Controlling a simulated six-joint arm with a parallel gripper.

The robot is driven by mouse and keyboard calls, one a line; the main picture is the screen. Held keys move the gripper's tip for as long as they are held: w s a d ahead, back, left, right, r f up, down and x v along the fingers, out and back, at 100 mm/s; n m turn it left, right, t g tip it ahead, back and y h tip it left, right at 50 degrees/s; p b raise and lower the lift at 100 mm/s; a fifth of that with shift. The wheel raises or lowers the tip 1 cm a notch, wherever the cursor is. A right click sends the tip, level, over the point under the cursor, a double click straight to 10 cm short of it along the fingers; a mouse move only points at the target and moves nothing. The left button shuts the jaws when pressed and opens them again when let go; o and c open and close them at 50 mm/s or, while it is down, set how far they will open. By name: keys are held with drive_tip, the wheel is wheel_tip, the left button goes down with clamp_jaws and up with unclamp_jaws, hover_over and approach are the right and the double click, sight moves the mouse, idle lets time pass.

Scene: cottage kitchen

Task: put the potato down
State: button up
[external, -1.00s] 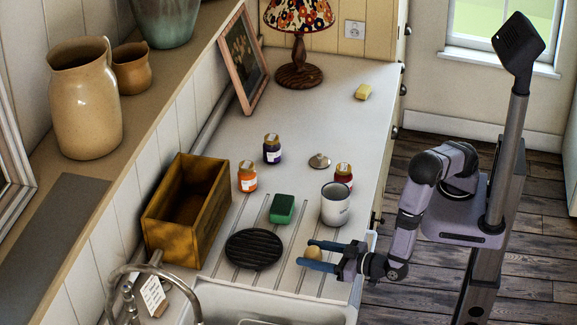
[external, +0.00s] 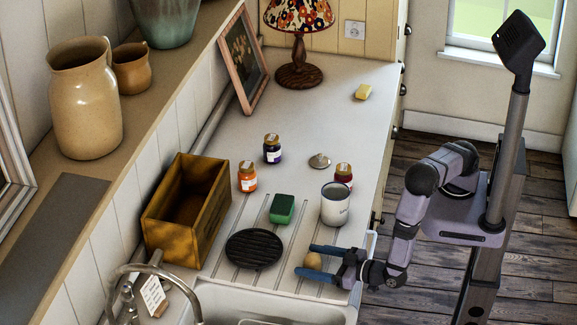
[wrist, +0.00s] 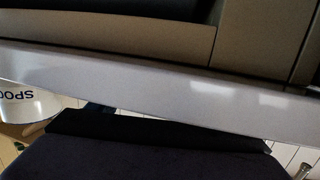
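The potato (external: 313,261) is a small tan-brown lump at the worktop's grooved front right part in the external view. My gripper (external: 307,260) reaches in from the right, low over the worktop, with its two blue fingers on either side of the potato. The fingers look spread open, with the far finger visible clear behind the potato. The potato appears to rest on the worktop, though its underside is partly hidden by the near finger. The wrist view shows neither fingertips nor potato clearly.
A white mug (external: 335,205) stands just behind my gripper; it also shows in the wrist view (wrist: 22,100). A black round trivet (external: 253,249) lies to the left, with a green sponge (external: 282,208) behind it. The sink (external: 270,305) is in front. A wooden crate (external: 212,215) stands farther left.

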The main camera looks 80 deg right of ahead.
sight(321, 263)
drive_tip(key=b+v, duration=0.1)
drive_tip(key=v, duration=0.2)
drive_tip(key=b+v, duration=0.2)
drive_tip(key=v, duration=0.1)
drive_tip(key=shift+a+f, duration=0.1)
drive_tip(key=shift+f, duration=0.15)
drive_tip(key=shift+s+a+r+b, duration=0.15)
drive_tip(key=shift+s+b, duration=0.2)
drive_tip(key=shift+s, duration=0.35)
drive_tip(key=shift+c, duration=0.9)
